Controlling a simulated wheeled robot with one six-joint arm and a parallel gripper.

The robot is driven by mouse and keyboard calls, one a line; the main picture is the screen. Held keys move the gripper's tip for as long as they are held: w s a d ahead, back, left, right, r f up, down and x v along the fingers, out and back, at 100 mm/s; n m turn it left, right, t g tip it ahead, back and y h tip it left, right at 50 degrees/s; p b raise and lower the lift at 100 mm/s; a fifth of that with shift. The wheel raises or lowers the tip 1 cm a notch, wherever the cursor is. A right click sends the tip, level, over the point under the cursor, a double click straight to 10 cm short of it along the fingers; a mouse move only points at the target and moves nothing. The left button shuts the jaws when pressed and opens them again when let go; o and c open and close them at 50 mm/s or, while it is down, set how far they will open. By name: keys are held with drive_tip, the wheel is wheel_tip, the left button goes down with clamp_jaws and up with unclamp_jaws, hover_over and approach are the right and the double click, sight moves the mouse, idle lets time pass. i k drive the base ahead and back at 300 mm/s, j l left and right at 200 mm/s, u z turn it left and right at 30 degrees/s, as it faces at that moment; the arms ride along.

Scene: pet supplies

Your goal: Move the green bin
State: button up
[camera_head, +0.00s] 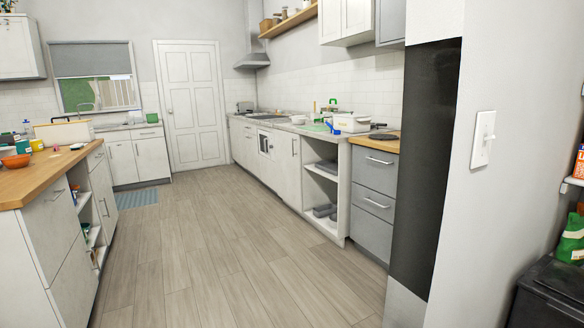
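I cannot make out a green bin for certain in the head camera view. A green item with a white patch, possibly a bag (571,243), stands at the right edge and is cut off by the frame. Small green items (332,102) show on the right-hand counter, too small to name. My gripper is not in view.
A dark lidded box (550,292) is at the lower right, beside a wall with a light switch (483,138). An island with a wooden top (40,178) stands at left, cabinets (285,157) at right. The wooden floor (205,240) between them is clear up to a white door (192,105).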

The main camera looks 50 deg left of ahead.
sight(151, 119)
drive_tip(key=i+j+u, duration=0.2)
drive_tip(key=j+u, duration=0.3)
drive_tip(key=j, duration=0.15)
drive_tip(key=i+j+u, duration=0.3)
drive_tip(key=j+u, duration=0.2)
drive_tip(key=i+j+u, duration=1.05)
drive_tip(key=i+u, duration=0.4)
drive_tip(key=i, duration=3.15)
drive_tip(key=i+u, duration=0.1)
drive_tip(key=i, duration=3.05)
drive_tip(key=i+l, duration=0.2)
drive_tip(key=i, duration=1.35)
